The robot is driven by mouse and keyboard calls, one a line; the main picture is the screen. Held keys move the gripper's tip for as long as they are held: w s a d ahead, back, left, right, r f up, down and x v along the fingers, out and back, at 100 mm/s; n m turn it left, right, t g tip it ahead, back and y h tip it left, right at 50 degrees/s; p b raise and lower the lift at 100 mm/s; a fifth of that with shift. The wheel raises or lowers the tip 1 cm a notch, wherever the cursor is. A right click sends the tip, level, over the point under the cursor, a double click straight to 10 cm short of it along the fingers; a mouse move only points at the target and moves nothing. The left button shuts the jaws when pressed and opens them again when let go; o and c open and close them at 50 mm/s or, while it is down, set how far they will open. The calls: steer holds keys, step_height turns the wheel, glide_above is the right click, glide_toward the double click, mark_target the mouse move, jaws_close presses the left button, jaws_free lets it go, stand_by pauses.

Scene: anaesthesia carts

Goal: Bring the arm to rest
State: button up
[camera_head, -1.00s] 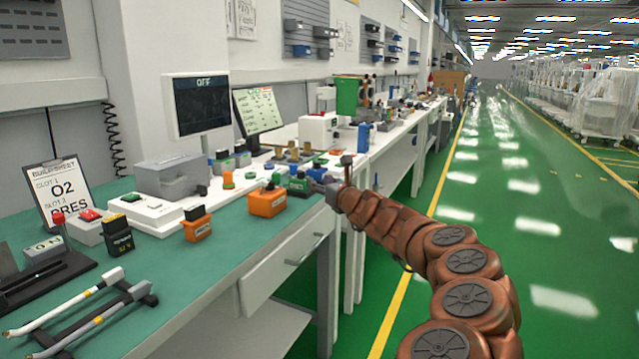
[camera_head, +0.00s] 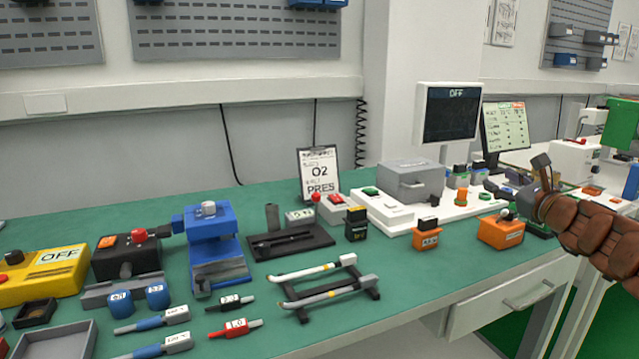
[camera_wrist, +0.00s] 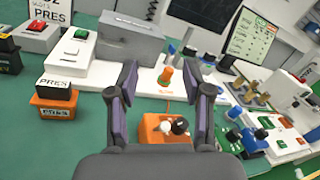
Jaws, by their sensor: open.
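My gripper (camera_head: 541,176) is at the right of the head view, at the end of my brown segmented arm, above the right part of the green bench (camera_head: 380,285). In the wrist view my gripper (camera_wrist: 163,82) has its two dark fingers spread wide apart with nothing held between them. An orange box (camera_wrist: 153,129) with a black and a white knob shows behind the gap between the fingers. The same kind of orange box (camera_head: 500,232) stands on the bench below and left of the gripper in the head view. The gripper hides part of the bench behind it.
A grey lidded box (camera_head: 411,181), an OFF monitor (camera_head: 450,113) and a clipboard (camera_head: 319,173) stand along the back. A blue fixture (camera_head: 212,243), a yellow OFF box (camera_head: 42,277) and several tools crowd the left.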

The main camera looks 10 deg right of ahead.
steer(key=s+a+r+n+g+y+p, duration=0.1)
steer(key=a+r+n+g+y+p, duration=0.3)
steer(key=a, duration=0.6)
steer(key=s+a+r+n+y+p, duration=0.1)
steer(key=a+r+n+y, duration=0.1)
steer(key=a+n, duration=0.65)
steer(key=s+a+f+n+g+y+p, duration=0.1)
steer(key=s+a+n+g+p, duration=0.3)
steer(key=a, duration=0.6)
steer(key=s+a+f+n+g+y+p, duration=0.1)
steer(key=s+a+n+g+p, duration=0.15)
steer(key=s+a, duration=0.5)
steer(key=s+a+f+n+g+h+p, duration=0.2)
steer(key=s+n+g, duration=0.15)
steer(key=s, duration=0.25)
steer(key=s+a+f+n+g+h+p, duration=0.2)
steer(key=s+a+f+n+p, duration=0.15)
steer(key=s, duration=0.35)
steer(key=s+d+f+n+g+h+p, duration=0.1)
steer(key=s+d+n+g+h+p, duration=0.1)
steer(key=s+d, duration=0.3)
steer(key=s+d+f+n+g+h+p, duration=0.1)
steer(key=s+d, duration=0.4)
steer(key=s, duration=0.6)
steer(key=n+g+h+p, duration=0.1)
steer(key=h+p, duration=0.1)
steer(key=shift+d+h, duration=0.3)
steer(key=shift+d, duration=0.1)
steer(key=shift+s, duration=0.1)
